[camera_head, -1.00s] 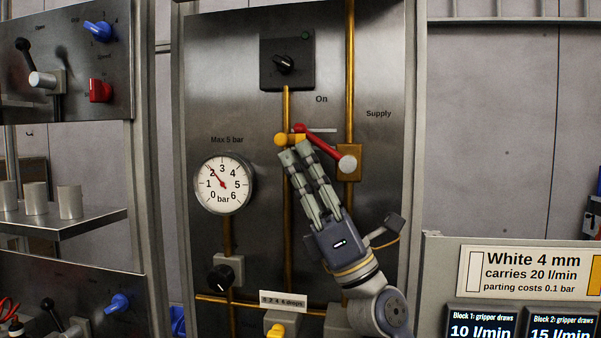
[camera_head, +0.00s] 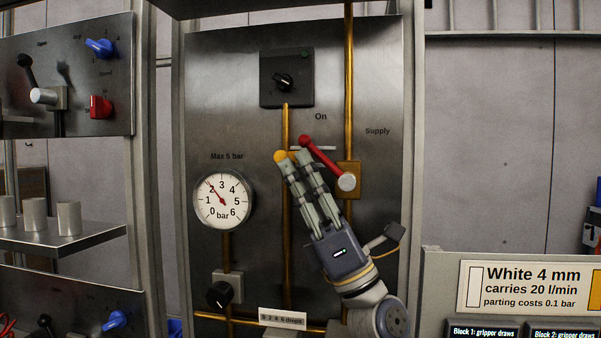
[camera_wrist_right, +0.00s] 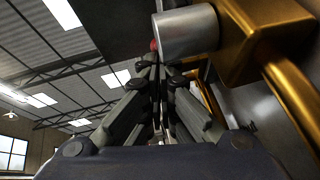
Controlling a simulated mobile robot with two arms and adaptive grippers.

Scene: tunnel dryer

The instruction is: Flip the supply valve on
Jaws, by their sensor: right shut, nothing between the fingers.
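The supply valve has a red lever (camera_head: 323,160) on a round grey hub (camera_head: 347,182), in front of a brass body (camera_head: 352,168) on the pipe under the word "Supply". The lever slants up and left, its red knob just above the "On" line. My right gripper (camera_head: 292,157) is shut and empty, its fingertips just left of and below the knob. I cannot tell whether they touch the lever. In the right wrist view the hub (camera_wrist_right: 185,32) and brass body (camera_wrist_right: 250,40) are close by, with a bit of red beyond the fingertips (camera_wrist_right: 158,70). My left gripper is not in view.
A pressure gauge (camera_head: 223,199) reading about 2 bar is to the left. A black rotary switch (camera_head: 284,82) is above, and a black knob (camera_head: 220,294) is low on the panel.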

